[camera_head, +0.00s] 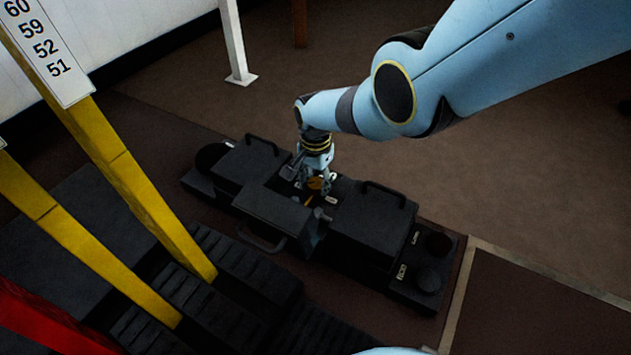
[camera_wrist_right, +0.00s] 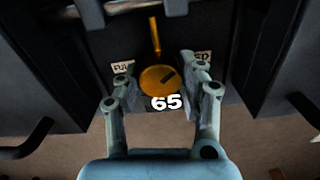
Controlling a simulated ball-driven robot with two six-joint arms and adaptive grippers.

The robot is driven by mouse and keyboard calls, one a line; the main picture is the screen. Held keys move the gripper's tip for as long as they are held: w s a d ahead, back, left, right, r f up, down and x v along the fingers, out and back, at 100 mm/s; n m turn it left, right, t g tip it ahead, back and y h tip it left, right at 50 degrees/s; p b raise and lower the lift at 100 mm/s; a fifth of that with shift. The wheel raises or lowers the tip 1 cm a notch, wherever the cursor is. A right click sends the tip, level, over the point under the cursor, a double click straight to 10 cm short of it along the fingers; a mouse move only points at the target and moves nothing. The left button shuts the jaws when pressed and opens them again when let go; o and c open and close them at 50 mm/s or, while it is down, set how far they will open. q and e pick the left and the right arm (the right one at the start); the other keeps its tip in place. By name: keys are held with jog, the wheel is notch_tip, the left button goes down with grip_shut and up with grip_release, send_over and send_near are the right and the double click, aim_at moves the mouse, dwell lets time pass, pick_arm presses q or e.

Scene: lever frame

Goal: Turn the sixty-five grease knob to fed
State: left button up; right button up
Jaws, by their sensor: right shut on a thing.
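The grease knob (camera_wrist_right: 158,82) is a round orange knob with a dark pointer mark, above a white "65" (camera_wrist_right: 165,103) in the right wrist view. The mark slants toward the upper right. A partly hidden label ending in "ED" (camera_wrist_right: 203,56) is on the right, and another label (camera_wrist_right: 122,68), partly covered, is on the left. My right gripper (camera_wrist_right: 160,85) is shut on the knob, a finger on each side. In the head view my right gripper (camera_head: 316,184) reaches down onto the orange knob (camera_head: 315,183). My left gripper is not in view.
The black lever frame housing (camera_head: 372,225) has raised boxes with handles on both sides of the knob. A thin orange pointer (camera_wrist_right: 154,35) stands behind it. Yellow levers (camera_head: 150,200) and a red lever (camera_head: 40,325) rise at left. Brown floor beyond is open.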

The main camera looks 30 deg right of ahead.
aim_at(316, 183)
jog(key=m, duration=0.3)
jog(key=shift+m, duration=2.3)
jog(key=o, duration=1.2)
jog(key=shift+r, duration=0.1)
notch_tip(316, 183, up, 12)
jog(key=shift+f, duration=0.1)
jog(key=shift+f, duration=0.1)
